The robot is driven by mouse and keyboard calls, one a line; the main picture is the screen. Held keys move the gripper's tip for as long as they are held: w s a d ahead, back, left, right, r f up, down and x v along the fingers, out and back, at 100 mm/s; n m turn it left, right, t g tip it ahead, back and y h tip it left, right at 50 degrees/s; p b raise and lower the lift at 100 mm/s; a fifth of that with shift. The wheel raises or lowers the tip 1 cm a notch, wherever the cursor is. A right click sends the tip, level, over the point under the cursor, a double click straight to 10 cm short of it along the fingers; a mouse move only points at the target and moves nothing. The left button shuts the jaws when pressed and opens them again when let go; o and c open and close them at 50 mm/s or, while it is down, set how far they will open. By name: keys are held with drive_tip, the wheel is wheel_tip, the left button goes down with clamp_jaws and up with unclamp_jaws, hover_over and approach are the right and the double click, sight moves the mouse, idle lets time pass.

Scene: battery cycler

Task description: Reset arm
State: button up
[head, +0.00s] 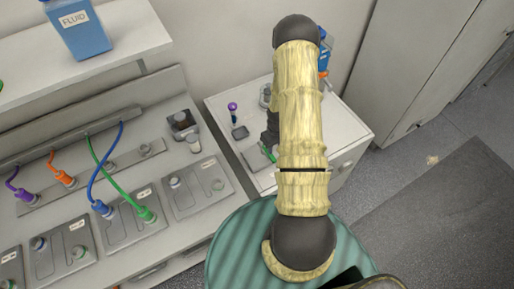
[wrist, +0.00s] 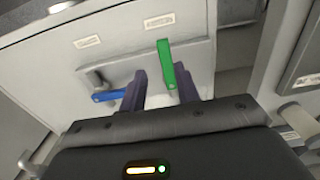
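My arm, in a pale yellow cover, reaches out in the head view. My gripper (head: 269,132) is a dark shape beside the arm, partly hidden by it, over the small white cabinet (head: 352,128). In the wrist view, the two dark purple fingers of my gripper (wrist: 163,88) stand apart with a clear gap. A green bar (wrist: 166,63) shows in front of the fingers, and a blue bar (wrist: 108,96) lies left of them. I cannot tell whether the fingers touch the green bar. No held object is visible.
At left, a bench holds several grey stations with coloured cables, including a green plug (head: 146,214) and a blue plug (head: 101,208). A blue FLUID container (head: 77,30) stands on the shelf above. A purple-capped item (head: 233,110) is on the cabinet top. Floor is open at right.

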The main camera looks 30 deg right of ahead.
idle(0.4)
drive_tip(key=s+a+r+t+b, duration=0.1)
drive_tip(key=a+r+b, duration=0.2)
drive_tip(key=a+r, duration=0.5)
drive_tip(key=s+a+r+t+b, duration=0.1)
drive_tip(key=s+a+r+b, duration=0.3)
drive_tip(key=r, duration=0.7)
drive_tip(key=s+a+r+b, duration=0.1)
drive_tip(key=s+a+r, duration=0.2)
drive_tip(key=a, duration=0.3)
drive_tip(key=shift+s+a+r+t+b, duration=0.3)
drive_tip(key=shift+s+a+r, duration=0.1)
drive_tip(key=shift+s, duration=0.35)
drive_tip(key=shift+w, duration=0.15)
